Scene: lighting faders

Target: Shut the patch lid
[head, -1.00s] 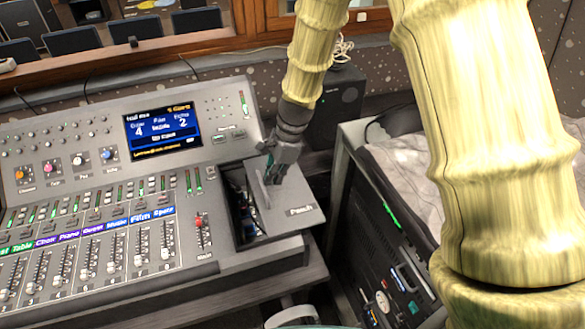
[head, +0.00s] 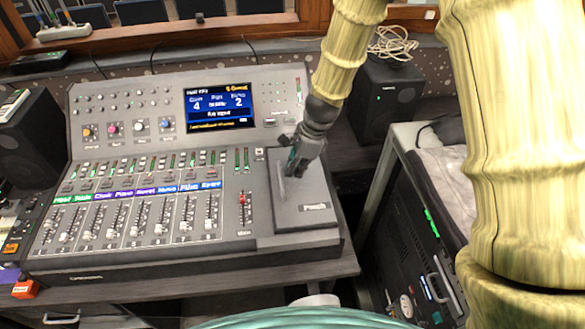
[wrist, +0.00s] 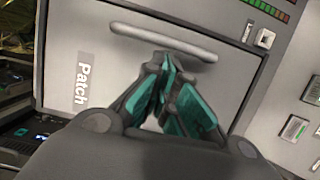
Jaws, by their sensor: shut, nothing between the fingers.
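The grey patch lid (head: 309,196) lies over the compartment at the right end of the mixing desk, and no opening shows in the head view. Its label and long raised handle (head: 280,184) are visible. In the wrist view the lid (wrist: 105,85) fills the middle, with the handle (wrist: 165,42) across its upper part. My gripper (head: 292,172) is at the handle's upper end in the head view. Its fingers (wrist: 172,72) are shut and empty, close against the handle; I cannot tell whether they touch it.
The mixing desk (head: 150,250) with its faders and screen (head: 219,108) spreads left of the lid. A speaker (head: 385,98) with a coiled cable stands behind right. An equipment rack (head: 405,240) stands to the right, below desk height.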

